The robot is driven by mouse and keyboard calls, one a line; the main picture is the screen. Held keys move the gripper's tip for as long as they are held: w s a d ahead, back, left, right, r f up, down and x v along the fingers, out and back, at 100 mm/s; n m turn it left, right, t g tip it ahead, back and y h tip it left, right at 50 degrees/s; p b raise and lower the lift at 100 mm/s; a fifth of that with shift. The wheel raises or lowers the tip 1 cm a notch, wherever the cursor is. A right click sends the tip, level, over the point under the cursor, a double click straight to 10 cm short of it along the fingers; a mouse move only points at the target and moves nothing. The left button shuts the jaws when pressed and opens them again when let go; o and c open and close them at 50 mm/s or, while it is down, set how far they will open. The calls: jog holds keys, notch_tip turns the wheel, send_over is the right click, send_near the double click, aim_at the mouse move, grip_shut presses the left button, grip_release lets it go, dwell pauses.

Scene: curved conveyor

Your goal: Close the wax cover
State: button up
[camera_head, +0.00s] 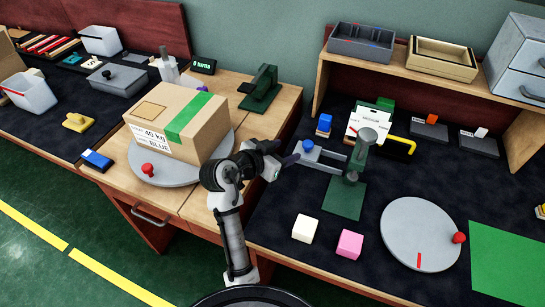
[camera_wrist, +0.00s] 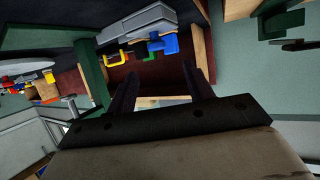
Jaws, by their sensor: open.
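No part is plainly marked as the wax cover, and I cannot tell which one it is. A grey lidded box with a black knob (camera_head: 116,78) sits on the dark left bench, its lid seemingly on. My gripper (camera_head: 288,160) is in the middle of the head view, at the left edge of the right bench. It is near a grey forked part with a blue knob (camera_head: 318,158), beside a green stand (camera_head: 346,190). Contact cannot be told. In the wrist view, my gripper (camera_wrist: 160,88) has its fingers spread with nothing held between them.
A cardboard box (camera_head: 178,122) stands on a round grey turntable (camera_head: 150,178) left of my arm. White and pink cubes (camera_head: 349,244) and a grey disc (camera_head: 420,235) with a red knob lie on the right bench. A wooden shelf (camera_head: 400,85) stands behind.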

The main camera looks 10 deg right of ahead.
jog(key=shift+v, duration=2.2)
